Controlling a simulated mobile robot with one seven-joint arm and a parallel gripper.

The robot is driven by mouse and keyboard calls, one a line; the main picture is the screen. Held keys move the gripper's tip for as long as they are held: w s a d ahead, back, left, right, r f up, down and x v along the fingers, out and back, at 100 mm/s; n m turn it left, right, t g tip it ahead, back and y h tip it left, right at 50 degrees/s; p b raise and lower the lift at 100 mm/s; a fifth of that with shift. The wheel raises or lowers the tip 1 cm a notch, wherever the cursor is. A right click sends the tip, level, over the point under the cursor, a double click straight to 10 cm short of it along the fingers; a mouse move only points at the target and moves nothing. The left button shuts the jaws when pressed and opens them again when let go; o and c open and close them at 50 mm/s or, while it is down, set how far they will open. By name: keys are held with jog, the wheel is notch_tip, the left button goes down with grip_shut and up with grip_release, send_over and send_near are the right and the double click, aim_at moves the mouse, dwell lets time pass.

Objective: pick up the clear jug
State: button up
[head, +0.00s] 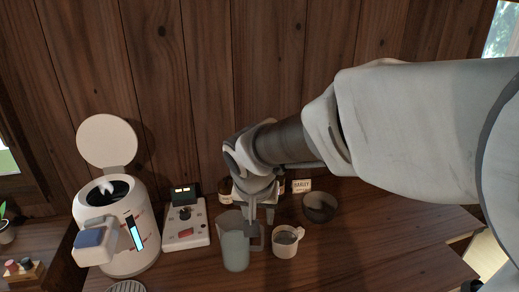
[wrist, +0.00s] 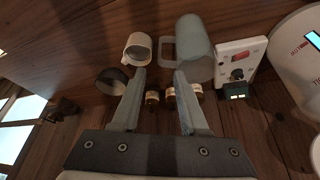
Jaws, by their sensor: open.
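The clear jug (head: 234,248) is a pale, see-through grey-blue vessel standing upright on the wooden counter, with its handle on its right side. In the wrist view the jug (wrist: 195,48) is at the upper middle, its handle pointing left. My gripper (head: 261,217) is above the counter beside the jug, near its handle, and hides part of what is behind. In the wrist view my gripper (wrist: 160,74) is open, with nothing between its fingers. The jug's handle lies just beyond the gap between the fingertips; I cannot tell whether anything touches.
A white cup (head: 285,242) stands close to the right of the jug. A dark bowl (head: 319,207) is behind it. Small brown bottles (wrist: 172,96) and a labelled barley container (head: 301,186) stand behind. A white control box (head: 185,231) and a lidded white machine (head: 130,235) are left.

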aim_at(262, 249)
jog(key=b+x, duration=0.2)
jog(key=x, duration=1.5)
jog(key=shift+s, duration=0.1)
grip_shut()
jog(key=shift+a, duration=0.1)
dwell(0.8)
